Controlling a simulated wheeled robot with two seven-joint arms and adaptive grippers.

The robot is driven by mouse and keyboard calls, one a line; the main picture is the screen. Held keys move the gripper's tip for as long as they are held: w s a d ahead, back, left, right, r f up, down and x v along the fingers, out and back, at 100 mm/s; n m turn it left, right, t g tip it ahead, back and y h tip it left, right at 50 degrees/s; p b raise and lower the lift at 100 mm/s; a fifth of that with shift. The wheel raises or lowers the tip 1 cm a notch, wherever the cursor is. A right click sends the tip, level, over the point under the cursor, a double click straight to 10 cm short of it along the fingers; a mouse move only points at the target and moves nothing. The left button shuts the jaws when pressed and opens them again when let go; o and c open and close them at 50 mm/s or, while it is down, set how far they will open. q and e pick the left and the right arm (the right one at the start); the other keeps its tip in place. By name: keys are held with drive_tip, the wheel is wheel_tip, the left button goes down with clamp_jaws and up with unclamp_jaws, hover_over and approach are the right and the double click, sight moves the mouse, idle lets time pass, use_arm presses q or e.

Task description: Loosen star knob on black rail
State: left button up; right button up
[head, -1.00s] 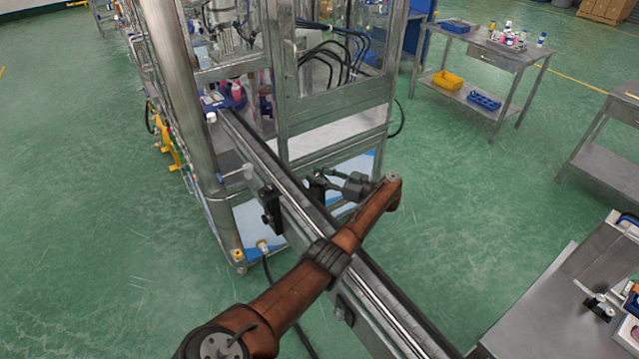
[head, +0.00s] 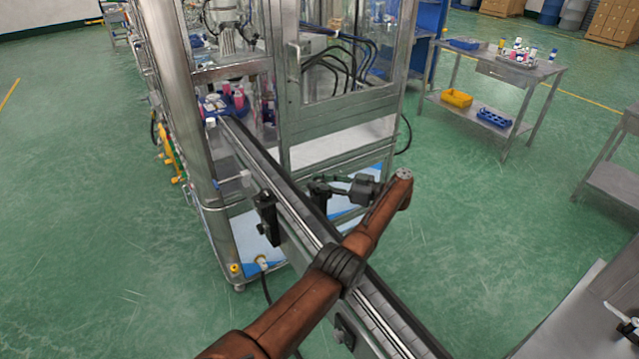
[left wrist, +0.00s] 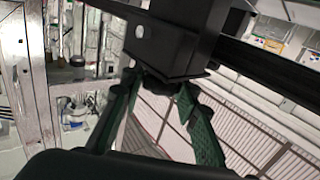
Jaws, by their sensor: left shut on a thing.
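My left gripper (head: 324,189) is at the far side of the conveyor, against a dark bracket beside the black rail (head: 288,185). In the left wrist view, its two green-padded fingers (left wrist: 160,88) lean in toward each other at the underside of a black block (left wrist: 168,42). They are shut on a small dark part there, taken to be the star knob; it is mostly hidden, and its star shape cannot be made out. A black bar (left wrist: 268,64) runs right from the block.
The conveyor runs from the glazed machine (head: 340,120) toward the lower right, beneath my left arm. Another black bracket (head: 268,218) stands on its near side. A steel table (head: 490,62) with bins is at the upper right. Green floor lies open between.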

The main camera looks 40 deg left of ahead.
sight(319, 181)
use_arm(q)
drive_tip(key=o, duration=1.2)
drive_tip(key=shift+c, duration=0.2)
wheel_tip(319, 181, up, 10)
drive_tip(key=shift+c, duration=0.3)
